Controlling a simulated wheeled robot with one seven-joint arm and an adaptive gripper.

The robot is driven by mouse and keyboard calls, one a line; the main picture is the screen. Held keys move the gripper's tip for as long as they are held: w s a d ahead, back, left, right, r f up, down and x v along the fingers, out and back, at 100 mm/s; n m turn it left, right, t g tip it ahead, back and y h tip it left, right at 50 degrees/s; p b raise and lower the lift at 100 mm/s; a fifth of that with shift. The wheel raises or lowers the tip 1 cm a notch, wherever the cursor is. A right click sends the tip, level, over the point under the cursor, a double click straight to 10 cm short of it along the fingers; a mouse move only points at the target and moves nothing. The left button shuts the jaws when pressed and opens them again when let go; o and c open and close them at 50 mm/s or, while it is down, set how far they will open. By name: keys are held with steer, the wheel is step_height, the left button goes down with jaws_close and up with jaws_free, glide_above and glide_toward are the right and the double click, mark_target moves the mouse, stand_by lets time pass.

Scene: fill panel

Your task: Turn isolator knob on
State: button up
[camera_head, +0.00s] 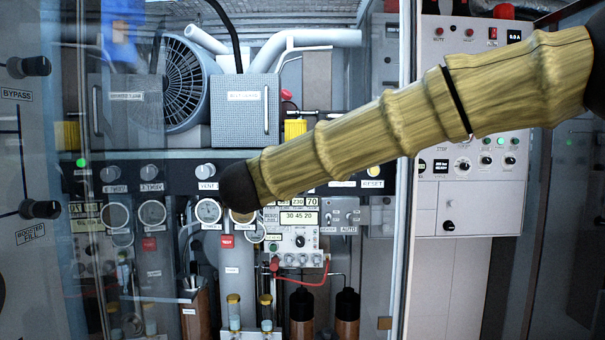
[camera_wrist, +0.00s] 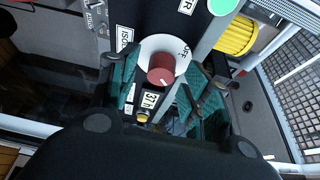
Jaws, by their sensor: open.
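The isolator knob (camera_wrist: 160,67) is a red round knob on a white round plate (camera_wrist: 181,66) in the wrist view. A partly hidden label beginning "ISO" (camera_wrist: 124,38) sits beside it. A small pale mark shows on the knob's lower edge, and small lettering on the plate is hard to read. In the head view my arm crosses the panel, and I cannot make out the knob or my gripper there.
A green round button (camera_wrist: 222,6) and a yellow ribbed part (camera_wrist: 236,36) lie close to the knob. In the head view, gauges (camera_head: 208,211), a display unit (camera_head: 299,219) and a red cable (camera_head: 303,283) crowd the panel. A white control cabinet (camera_head: 465,222) stands at right.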

steer(key=v, duration=1.1)
steer(key=shift+s, duration=0.35)
steer(key=shift+a, duration=0.1)
